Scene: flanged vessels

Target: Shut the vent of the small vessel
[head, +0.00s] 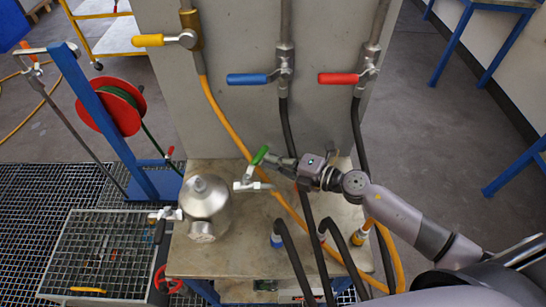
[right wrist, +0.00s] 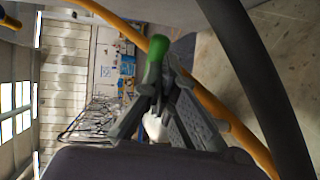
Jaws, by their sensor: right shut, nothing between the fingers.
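The small vessel (head: 207,200) is a rounded silver metal body standing on the worn bench top. A small valve (head: 252,185) sits on its right side, with a green-tipped handle (head: 260,155) rising from it. The green handle also shows in the right wrist view (right wrist: 158,47), just beyond the fingertips. A second valve (head: 165,214) with a dark handle (head: 160,231) hanging down is on the vessel's left. My right gripper (head: 275,161) is shut and empty, close beside the green handle on its right; I cannot tell if they touch. My left gripper is out of view.
Yellow (head: 148,40), blue (head: 248,79) and red (head: 338,78) valve handles are on the grey panel behind. A yellow hose (head: 228,128) and black hoses hang near my right arm. A metal grating stand (head: 100,250) is at left.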

